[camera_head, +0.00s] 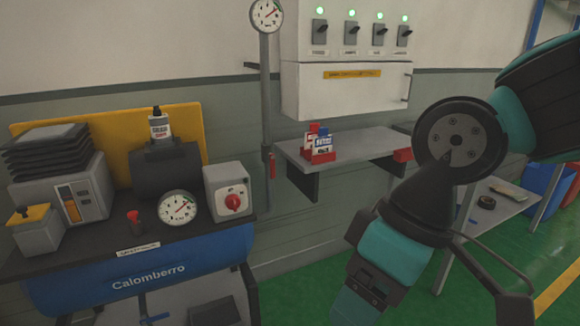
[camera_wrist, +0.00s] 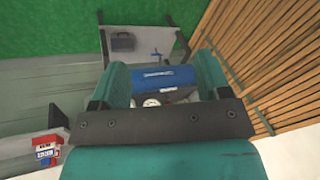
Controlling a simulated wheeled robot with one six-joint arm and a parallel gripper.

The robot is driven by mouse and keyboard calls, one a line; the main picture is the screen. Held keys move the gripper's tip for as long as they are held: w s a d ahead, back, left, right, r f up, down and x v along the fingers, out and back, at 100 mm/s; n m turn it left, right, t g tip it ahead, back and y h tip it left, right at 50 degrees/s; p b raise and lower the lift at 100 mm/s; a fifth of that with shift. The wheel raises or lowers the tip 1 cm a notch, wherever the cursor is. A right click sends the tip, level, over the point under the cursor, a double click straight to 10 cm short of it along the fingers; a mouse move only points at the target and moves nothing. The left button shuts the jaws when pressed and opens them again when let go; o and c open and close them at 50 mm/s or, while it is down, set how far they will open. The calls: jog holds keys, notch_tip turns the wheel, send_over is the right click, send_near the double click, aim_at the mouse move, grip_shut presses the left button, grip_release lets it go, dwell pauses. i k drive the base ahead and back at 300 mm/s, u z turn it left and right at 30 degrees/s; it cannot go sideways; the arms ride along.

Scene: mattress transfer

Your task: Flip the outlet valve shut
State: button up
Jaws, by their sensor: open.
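The blue Calomberro compressor (camera_head: 150,275) stands at the left in the head view. A small upright red knob (camera_head: 135,222) rises from its top above a white label too small to read. A red lever (camera_head: 271,166) hangs along the grey vertical pipe (camera_head: 265,100). I cannot tell which of these is the outlet valve. In the wrist view my gripper (camera_wrist: 160,80) is open, with its two teal fingers apart and nothing between them. Beyond them, at a distance, shows the blue compressor tank (camera_wrist: 168,77).
A round gauge (camera_head: 178,207) and a grey box with a red rotary switch (camera_head: 232,202) sit on the compressor. A wall shelf (camera_head: 360,147) holds red and blue boxes (camera_head: 319,143). A switch cabinet (camera_head: 345,90) hangs above. Green floor (camera_head: 520,235) is open at the right.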

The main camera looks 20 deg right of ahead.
aim_at(273, 163)
jog(key=u, duration=0.3)
jog(key=i, duration=1.4)
jog(key=z, duration=0.55)
